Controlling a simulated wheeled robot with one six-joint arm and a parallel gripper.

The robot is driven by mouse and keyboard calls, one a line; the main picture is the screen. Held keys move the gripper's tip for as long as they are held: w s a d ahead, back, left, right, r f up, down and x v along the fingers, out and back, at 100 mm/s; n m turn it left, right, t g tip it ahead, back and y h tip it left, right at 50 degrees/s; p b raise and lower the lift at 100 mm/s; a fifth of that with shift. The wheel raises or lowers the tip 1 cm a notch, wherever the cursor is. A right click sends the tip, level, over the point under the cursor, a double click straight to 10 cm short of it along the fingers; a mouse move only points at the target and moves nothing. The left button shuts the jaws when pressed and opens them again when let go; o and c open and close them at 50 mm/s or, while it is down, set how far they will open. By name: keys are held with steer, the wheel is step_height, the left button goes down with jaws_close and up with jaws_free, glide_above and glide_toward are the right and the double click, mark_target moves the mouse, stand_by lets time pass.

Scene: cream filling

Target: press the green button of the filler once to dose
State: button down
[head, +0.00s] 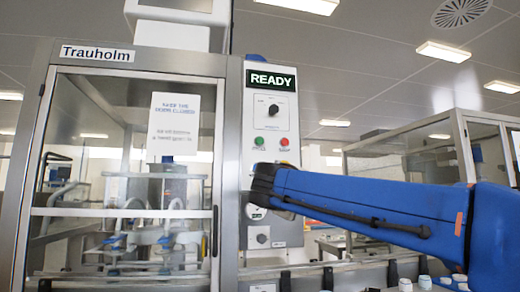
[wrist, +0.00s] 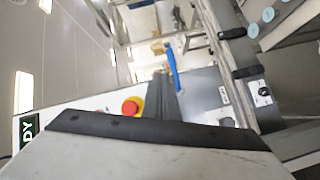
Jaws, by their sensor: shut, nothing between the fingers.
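The filler (head: 140,65) is a steel cabinet with glass doors and a tall control panel (head: 258,115) on its right side. The green button (head: 259,142) sits on the panel beside a red button (head: 284,142). Both show just above my blue-sleeved arm, which reaches in from the right. The arm's end is at the panel, below the buttons. In the wrist view my gripper (wrist: 161,97) shows as dark fingers closed together, empty, beside a red mushroom knob with a yellow ring (wrist: 132,106). I do not see the green button in the wrist view. Contact cannot be told.
The display (head: 270,79) reads READY, above a black rotary knob (head: 273,110). A lower panel knob (head: 262,238) is below my arm. Another glazed enclosure (head: 425,150) stands behind my arm.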

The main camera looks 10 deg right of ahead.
mark_target(259, 140)
steer(key=w+a+r+t+h, duration=0.2)
steer(key=a+r, duration=0.3)
steer(key=r, duration=0.5)
steer(key=w+a+r+t+h, duration=0.2)
steer(key=a+r, duration=0.3)
steer(key=r, duration=0.4)
steer(key=shift+w+a+r, duration=0.2)
steer(key=shift+a+r, duration=0.05)
steer(key=shift+r, duration=0.15)
steer(key=shift+w, duration=4.4)
steer(key=shift+w, duration=0.2)
steer(key=shift+w, duration=0.25)
